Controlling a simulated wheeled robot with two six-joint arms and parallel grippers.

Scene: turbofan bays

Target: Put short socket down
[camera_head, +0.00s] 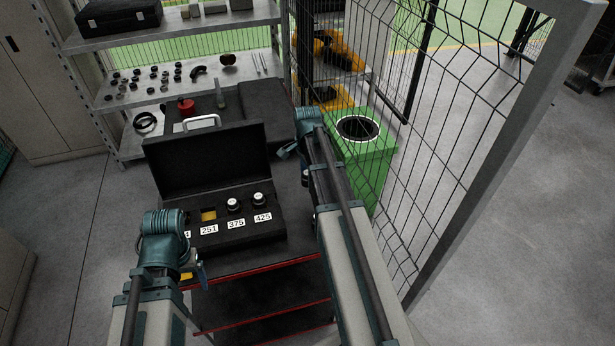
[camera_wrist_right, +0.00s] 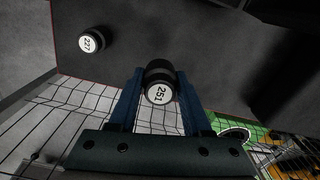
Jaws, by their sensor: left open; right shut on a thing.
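The short socket, with a white face reading 251, is between the fingers of my right gripper (camera_wrist_right: 160,100) in the right wrist view. The socket (camera_wrist_right: 160,93) is dark with a pale end. My right gripper is shut on it, above a dark surface. In the head view my right gripper (camera_head: 288,150) is beside the open case, and the socket is not clear there. My left gripper (camera_head: 198,272) is open near the case's front left. The black case (camera_head: 262,232) has an empty yellow slot (camera_head: 208,215) above the 251 label.
Sockets stand above labels 375 (camera_head: 233,204) and 425 (camera_head: 260,199). Another socket marked 227 (camera_wrist_right: 91,40) stands on the dark surface in the wrist view. A green bin (camera_head: 372,150) and a wire mesh panel (camera_head: 420,150) are at the right. A shelf (camera_head: 190,85) stands behind.

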